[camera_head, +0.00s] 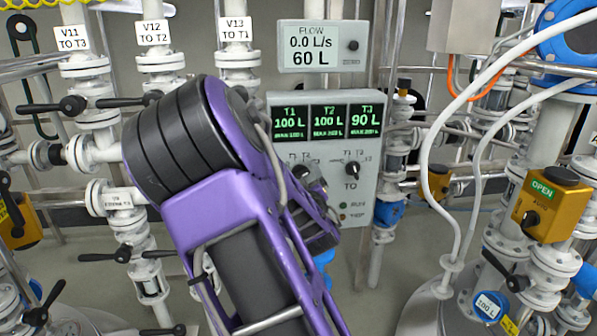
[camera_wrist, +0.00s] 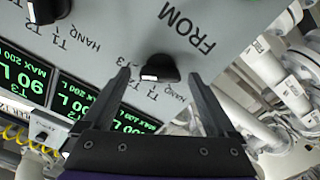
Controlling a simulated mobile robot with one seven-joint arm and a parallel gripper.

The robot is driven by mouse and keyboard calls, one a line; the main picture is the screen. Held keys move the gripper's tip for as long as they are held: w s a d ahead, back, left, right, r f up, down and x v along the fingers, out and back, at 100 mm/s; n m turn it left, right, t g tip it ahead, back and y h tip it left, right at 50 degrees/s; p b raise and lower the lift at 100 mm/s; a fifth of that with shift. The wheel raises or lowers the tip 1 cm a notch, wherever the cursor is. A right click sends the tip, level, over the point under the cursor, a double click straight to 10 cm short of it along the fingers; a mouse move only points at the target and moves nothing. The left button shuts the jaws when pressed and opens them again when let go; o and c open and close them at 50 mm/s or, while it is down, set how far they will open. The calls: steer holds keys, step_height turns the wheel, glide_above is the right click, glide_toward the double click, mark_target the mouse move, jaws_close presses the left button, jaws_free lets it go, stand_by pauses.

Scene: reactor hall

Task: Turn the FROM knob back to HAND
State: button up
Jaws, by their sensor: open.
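The FROM knob (camera_wrist: 163,68) is a black knob with a white mark on the grey panel, under the printed word FROM in the wrist view. Its white mark is at its lower-left end, on the side of the T labels; HAND is printed at its lower right. I cannot tell exactly which label it points at. My gripper (camera_wrist: 161,76) is open, with one finger on each side of the knob and visible gaps to it. In the head view my purple arm covers much of the panel's left side and hides the fingers.
The TO knob (camera_head: 353,169) sits to the right on the same panel (camera_head: 335,205); a second black knob (camera_wrist: 46,9) shows at the wrist view's upper left. Tank displays (camera_head: 325,122) read T1 100 L, T2 100 L, T3 90 L. Pipes and valves (camera_head: 152,255) crowd both sides.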

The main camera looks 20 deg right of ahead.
steer(key=shift+w, duration=0.1)
steer(key=c, duration=1.4)
steer(key=shift+o, duration=0.2)
